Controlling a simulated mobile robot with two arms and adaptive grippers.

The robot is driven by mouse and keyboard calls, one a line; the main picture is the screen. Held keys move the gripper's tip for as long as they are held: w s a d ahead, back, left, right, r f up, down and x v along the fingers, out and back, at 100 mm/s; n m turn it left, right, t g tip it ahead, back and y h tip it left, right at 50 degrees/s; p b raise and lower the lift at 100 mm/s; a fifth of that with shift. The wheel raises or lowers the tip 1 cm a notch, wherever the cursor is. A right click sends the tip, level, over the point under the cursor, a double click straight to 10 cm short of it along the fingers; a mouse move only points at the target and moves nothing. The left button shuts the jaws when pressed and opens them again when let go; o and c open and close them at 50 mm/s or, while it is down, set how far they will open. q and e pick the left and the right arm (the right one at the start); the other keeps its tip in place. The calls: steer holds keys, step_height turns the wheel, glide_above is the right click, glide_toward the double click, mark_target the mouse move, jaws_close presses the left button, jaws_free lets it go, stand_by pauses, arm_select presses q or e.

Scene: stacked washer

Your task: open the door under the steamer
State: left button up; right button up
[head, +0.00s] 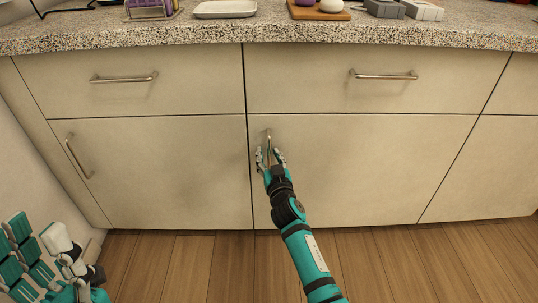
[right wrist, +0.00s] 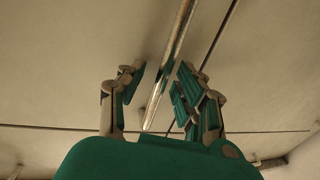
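Two cream lower doors stand side by side, a left door (head: 160,190) and a right door (head: 370,170); both look shut. The right door's vertical metal handle (head: 268,136) is near its left edge. My right gripper (head: 270,154) is at this handle, fingers spread to either side. In the right wrist view, the handle (right wrist: 170,65) runs between the open fingers (right wrist: 158,95), with gaps visible. The left door's handle (head: 77,157) is free. My left gripper (head: 42,246) hangs open and empty at the lower left. I cannot identify a steamer on the counter.
Drawers with horizontal handles (head: 124,78) (head: 384,75) sit above the doors. The speckled counter (head: 300,36) overhangs them and bears a white tray (head: 225,9), a wooden board (head: 320,13) and grey blocks (head: 404,9). A wall (head: 30,150) is at left. The wooden floor (head: 420,265) in front is clear.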

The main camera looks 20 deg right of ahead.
steer(key=shift+c, duration=0.2)
jaws_close()
steer(key=shift+s, duration=0.1)
